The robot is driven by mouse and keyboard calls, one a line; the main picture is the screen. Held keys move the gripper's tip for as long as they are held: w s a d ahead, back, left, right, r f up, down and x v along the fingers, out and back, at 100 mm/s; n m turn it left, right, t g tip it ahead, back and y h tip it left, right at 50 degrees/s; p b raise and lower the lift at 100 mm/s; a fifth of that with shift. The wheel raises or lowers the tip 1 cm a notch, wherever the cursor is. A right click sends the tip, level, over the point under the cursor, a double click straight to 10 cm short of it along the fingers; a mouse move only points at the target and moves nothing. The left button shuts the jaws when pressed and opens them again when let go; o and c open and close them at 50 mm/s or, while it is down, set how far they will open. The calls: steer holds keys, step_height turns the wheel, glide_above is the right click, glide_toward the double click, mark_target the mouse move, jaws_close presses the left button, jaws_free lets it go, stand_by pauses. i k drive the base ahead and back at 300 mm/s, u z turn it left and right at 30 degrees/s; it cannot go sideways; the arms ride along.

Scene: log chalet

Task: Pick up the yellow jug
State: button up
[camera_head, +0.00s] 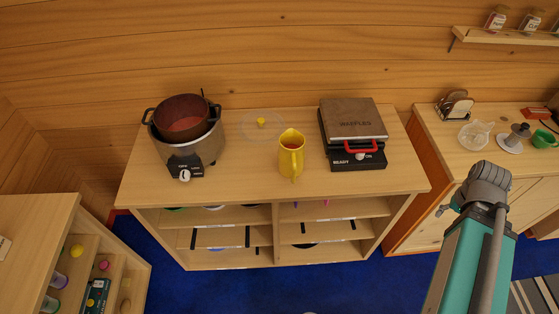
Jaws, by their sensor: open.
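The yellow jug (291,158) stands upright on the wooden cabinet top, a little right of its middle. Its opening faces up and its handle points toward me. It stands apart from the things around it. My teal and grey arm rises at the lower right, to the right of the cabinet and well away from the jug. I cannot make out my gripper's fingers; only arm parts show clearly.
On the cabinet (240,190), a cooker (203,150) with a brown pot (183,118) stands left. A clear lid with a yellow knob (261,123) lies behind the jug. A waffle maker (352,133) stands right. Blue floor (330,285) lies in front.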

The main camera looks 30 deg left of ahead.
mark_target(291, 154)
steer(key=k, duration=1.9)
steer(key=u, duration=1.2)
steer(key=i, duration=1)
